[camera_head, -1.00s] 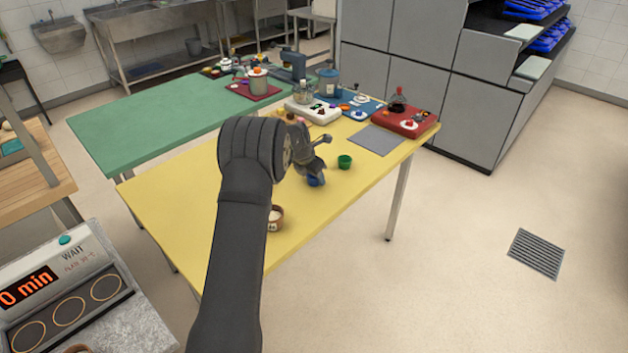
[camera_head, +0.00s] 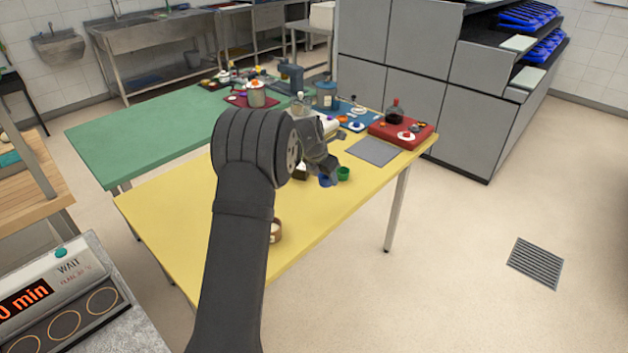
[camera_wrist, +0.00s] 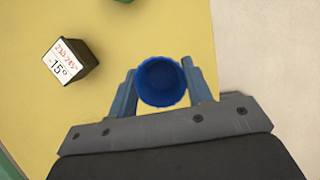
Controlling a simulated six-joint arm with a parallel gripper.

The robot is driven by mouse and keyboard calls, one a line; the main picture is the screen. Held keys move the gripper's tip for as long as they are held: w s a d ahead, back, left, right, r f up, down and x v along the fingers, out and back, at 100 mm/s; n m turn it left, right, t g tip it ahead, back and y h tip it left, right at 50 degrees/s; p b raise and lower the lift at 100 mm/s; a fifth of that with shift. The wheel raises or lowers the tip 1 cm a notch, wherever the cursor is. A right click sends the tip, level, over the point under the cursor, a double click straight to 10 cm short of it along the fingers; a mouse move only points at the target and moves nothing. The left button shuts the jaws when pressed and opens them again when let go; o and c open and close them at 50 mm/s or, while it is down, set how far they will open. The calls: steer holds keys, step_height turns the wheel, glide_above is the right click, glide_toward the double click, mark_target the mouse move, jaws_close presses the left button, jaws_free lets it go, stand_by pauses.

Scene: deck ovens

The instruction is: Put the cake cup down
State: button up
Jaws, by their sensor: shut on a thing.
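The cake cup, a blue ribbed cup, sits between the two fingers of my gripper (camera_wrist: 161,92) in the wrist view. My gripper is shut on the blue cup (camera_wrist: 162,80), one finger on each side, and I look down into its opening. In the head view the blue cup (camera_head: 327,181) shows small below my gripper (camera_head: 326,172), over the yellow table (camera_head: 180,212). I cannot tell whether the cup's base touches the table.
A green cup (camera_head: 344,173) stands just right of the blue cup. A dark block with a white number label (camera_wrist: 70,64) is left of my gripper. A brown pot (camera_head: 276,231) stands nearer the front edge. A grey mat (camera_head: 373,151) and a red board (camera_head: 385,134) lie beyond.

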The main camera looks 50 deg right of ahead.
steer(key=s+r, duration=0.3)
steer(key=s, duration=0.3)
steer(key=shift+d+r, duration=0.2)
steer(key=shift+r, duration=0.1)
steer(key=shift+r, duration=0.1)
